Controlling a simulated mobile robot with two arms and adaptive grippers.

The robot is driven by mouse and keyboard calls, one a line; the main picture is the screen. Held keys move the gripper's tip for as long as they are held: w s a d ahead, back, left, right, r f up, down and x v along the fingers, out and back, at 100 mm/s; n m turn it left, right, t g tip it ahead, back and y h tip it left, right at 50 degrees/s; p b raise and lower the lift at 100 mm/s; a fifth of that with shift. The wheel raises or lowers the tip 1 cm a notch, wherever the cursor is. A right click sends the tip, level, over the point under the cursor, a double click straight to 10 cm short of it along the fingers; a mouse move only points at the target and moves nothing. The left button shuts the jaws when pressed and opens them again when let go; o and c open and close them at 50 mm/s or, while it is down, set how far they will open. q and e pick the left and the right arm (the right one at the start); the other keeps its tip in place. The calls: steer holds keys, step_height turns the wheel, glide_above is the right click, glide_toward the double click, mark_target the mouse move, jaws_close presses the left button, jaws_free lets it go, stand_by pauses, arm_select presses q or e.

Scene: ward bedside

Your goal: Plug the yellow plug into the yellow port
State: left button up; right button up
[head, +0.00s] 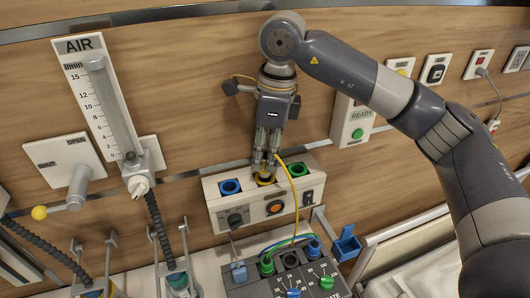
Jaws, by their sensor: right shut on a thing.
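My right gripper (267,161) comes down from above, its fingers shut on the yellow plug (265,170). The plug is largely hidden by the fingers. A yellow cable (293,190) arcs from it down to the lower box. The yellow port (265,181) is in the middle of the white wall panel's top, between a blue port (230,187) and a green port (298,170). The plug is right at the yellow port's mouth; I cannot tell whether it is inside. My left gripper is not in view.
The white panel (215,208) has a black knob, an orange button and a switch on its front. Below it stands a grey box (243,289) with dials and coloured plugs. An AIR flowmeter (105,110) and a lever with a yellow ball are at left.

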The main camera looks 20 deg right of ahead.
steer(key=shift+f+b, duration=0.65)
stand_by(1.3)
steer(key=shift+f+b, duration=0.15)
steer(key=shift+b, duration=0.2)
steer(key=shift+f, duration=0.25)
steer(key=shift+f+b, duration=0.1)
steer(key=shift+b, duration=0.45)
stand_by(0.6)
steer(key=o, duration=1.1)
